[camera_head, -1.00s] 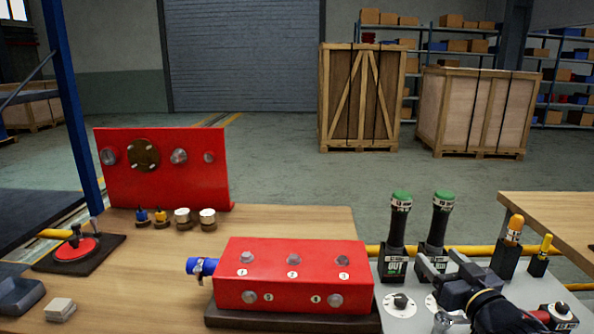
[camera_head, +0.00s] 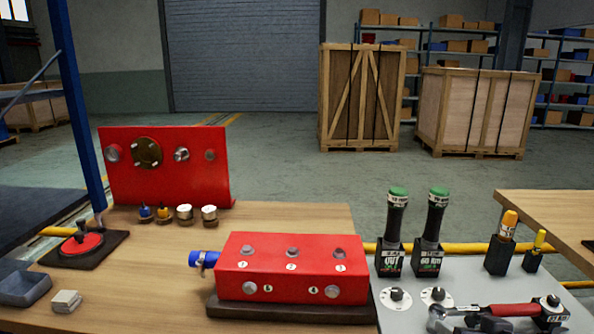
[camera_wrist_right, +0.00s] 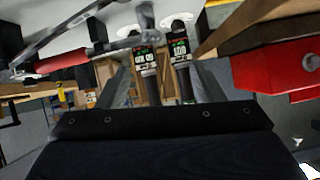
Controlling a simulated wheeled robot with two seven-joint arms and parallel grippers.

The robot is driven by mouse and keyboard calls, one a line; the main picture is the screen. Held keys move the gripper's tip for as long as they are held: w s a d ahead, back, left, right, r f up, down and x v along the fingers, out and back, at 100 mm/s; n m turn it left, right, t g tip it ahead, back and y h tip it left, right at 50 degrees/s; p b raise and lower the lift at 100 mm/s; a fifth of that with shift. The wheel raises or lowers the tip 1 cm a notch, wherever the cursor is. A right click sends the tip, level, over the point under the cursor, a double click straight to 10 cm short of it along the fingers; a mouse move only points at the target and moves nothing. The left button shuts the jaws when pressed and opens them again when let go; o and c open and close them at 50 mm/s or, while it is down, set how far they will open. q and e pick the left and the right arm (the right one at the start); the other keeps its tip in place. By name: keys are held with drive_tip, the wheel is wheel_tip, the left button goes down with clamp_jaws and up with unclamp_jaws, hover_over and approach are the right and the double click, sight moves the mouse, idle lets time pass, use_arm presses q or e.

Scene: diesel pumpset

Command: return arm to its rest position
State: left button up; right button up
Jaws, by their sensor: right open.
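My right gripper (camera_wrist_right: 166,78) shows in the right wrist view with its two fingers spread and nothing between them. The wrench has a red grip and lies on the grey board (camera_head: 400,318). It also shows at upper left in the right wrist view (camera_wrist_right: 62,60), apart from the fingers. My left gripper is not in view.
A red block (camera_head: 290,268) with numbered bolts stands on the wooden bench, with a red upright plate (camera_head: 200,180) behind it. Two green-capped dark tools (camera_head: 397,215) (camera_head: 437,215) stand upright in holders on the board. Orange and yellow-handled tools (camera_head: 508,225) (camera_head: 540,239) stand to their right.

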drive_tip(key=s+a+f+g+y, duration=0.25)
drive_tip(key=s+a, duration=0.25)
drive_tip(key=s, duration=0.4)
drive_tip(key=s+a+f+g+y, duration=0.2)
drive_tip(key=s+a+f+g, duration=0.2)
drive_tip(key=s, duration=0.5)
wheel_tip(320, 180, up, 14)
drive_tip(key=w+p, duration=0.1)
drive_tip(key=p, duration=1.3)
drive_tip(key=shift+d+r+h, duration=0.15)
drive_tip(key=shift+h, duration=0.2)
